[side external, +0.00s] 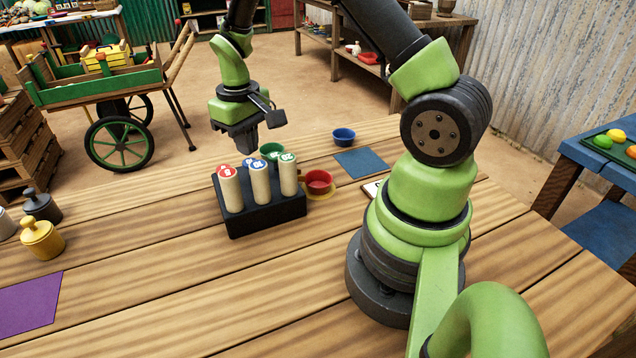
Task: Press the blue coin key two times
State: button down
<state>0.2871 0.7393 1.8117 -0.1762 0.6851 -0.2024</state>
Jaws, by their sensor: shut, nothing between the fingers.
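A black block (268,217) on the wooden table holds upright pale wooden posts with coloured, marked tops. The blue-topped key (259,167) stands in the middle, between a red-topped one (227,171) on the left and a green-topped one (287,157) on the right. Another bit of blue shows just behind the middle top; I cannot tell what it belongs to. My gripper (247,150) points down, shut and empty, just above and behind the tops in the picture. I cannot tell its exact height or whether it touches anything.
Close behind and right of the block are a green bowl (271,149), a red bowl (319,181) by a yellow dish, and a blue bowl (344,136). A blue mat (361,163) lies farther right. Knobbed weights (41,238) and a purple mat (28,304) are left. The front table is clear.

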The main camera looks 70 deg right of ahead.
aim_at(250, 161)
dwell(0.7)
jog(key=shift+f, duration=1.55)
jog(key=shift+r, duration=1.75)
